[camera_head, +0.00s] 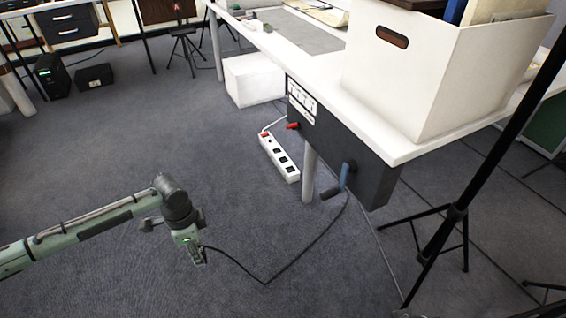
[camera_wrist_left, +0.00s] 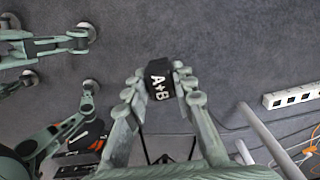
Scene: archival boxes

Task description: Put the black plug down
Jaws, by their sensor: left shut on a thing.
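My left gripper (camera_head: 196,255) hangs above the carpet, left of the white table, with its fingers pointing down. In the left wrist view, its two fingers are shut on the black plug (camera_wrist_left: 159,83), which bears white "A+B" lettering. A thin black cable (camera_head: 266,282) runs from the gripper across the floor and up to a blue connector on the table's dark panel. The plug's lower end and its height above the floor are hard to judge. My right gripper is not in view.
A white power strip (camera_head: 280,158) lies on the carpet by a table leg. The table (camera_head: 375,125) carries a white archive box (camera_head: 445,75). A black tripod (camera_head: 455,215) stands at right. Open carpet (camera_head: 120,150) surrounds my left gripper.

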